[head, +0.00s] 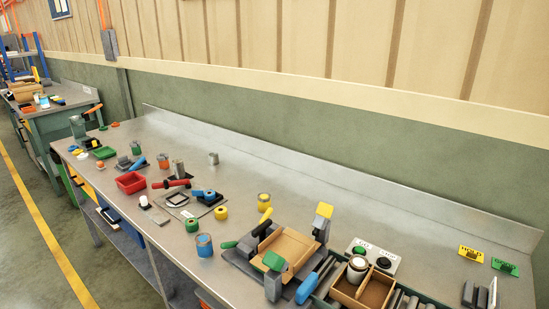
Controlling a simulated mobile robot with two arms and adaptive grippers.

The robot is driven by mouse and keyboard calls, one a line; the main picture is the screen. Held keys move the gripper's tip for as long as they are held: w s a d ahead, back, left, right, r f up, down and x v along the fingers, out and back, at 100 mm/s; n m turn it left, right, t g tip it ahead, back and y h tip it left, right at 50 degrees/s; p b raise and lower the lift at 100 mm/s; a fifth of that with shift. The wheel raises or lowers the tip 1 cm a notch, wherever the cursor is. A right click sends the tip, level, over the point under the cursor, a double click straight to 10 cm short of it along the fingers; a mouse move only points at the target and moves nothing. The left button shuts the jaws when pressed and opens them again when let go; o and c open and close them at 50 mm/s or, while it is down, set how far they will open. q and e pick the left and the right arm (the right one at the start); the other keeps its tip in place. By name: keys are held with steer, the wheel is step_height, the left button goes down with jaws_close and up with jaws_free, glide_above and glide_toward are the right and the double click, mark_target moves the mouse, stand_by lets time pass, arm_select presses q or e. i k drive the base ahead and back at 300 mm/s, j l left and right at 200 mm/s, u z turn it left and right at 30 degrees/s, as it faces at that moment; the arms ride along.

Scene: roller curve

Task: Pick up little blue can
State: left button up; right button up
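A small blue can (204,246) stands upright near the front edge of the long metal workbench (345,215). Its top looks greyish, and its blue side faces me. Another small blue-and-white can-like object (44,102) is on the farther bench at the left, too small to make out well. Neither of my grippers shows in the head view.
Close to the blue can are a green roll (192,226) and a yellow roll (221,213). A wooden fixture with clamps (286,248) stands to its right. A red bin (131,182) is farther left. The bench's back strip is mostly clear.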

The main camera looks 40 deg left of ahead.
mark_target(204, 240)
steer(key=u, duration=1.7)
